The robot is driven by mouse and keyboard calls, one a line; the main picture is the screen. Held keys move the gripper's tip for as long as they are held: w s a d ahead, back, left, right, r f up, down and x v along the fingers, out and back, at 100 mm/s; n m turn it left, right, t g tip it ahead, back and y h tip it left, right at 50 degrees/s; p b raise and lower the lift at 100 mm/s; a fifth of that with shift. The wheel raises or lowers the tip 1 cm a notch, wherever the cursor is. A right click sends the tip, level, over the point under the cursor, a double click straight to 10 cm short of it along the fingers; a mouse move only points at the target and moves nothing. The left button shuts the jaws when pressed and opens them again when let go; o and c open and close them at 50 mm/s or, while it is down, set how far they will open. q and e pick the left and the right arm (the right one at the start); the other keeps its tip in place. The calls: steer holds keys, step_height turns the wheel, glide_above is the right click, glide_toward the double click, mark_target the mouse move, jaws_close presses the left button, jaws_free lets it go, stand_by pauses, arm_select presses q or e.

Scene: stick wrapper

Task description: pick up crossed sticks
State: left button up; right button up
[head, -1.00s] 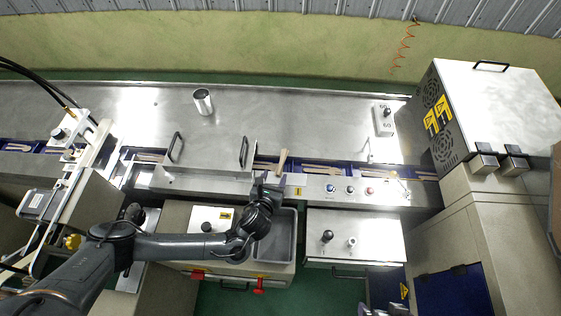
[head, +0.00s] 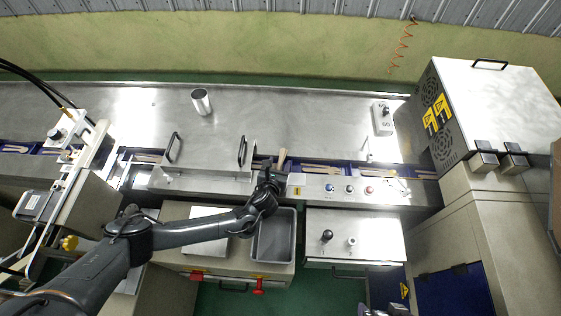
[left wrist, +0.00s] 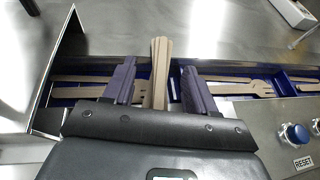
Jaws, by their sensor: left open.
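The crossed sticks (head: 282,157) are pale wooden pieces standing up out of the blue conveyor channel, across its line, just right of the metal cover. In the left wrist view the sticks (left wrist: 160,62) look like a small stack or bundle. My left gripper (head: 270,178) is at the near side of the sticks. In the left wrist view its two fingers (left wrist: 158,72) are open, one on each side of the sticks, with gaps showing. The sticks' lower end is hidden by the gripper body. Part of my right arm's end (head: 376,311) shows at the bottom edge, mostly cut off.
Other wooden cutlery (left wrist: 240,88) lies flat in the blue channel on both sides. A metal cover (head: 208,160) with two black handles stands close left. A button panel (head: 348,190) is close right. A grey tray (head: 273,258) sits below my gripper.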

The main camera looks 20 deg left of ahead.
arm_select(q)
steer(key=c, duration=1)
steer(key=shift+c, duration=0.2)
steer(key=shift+r, duration=0.15)
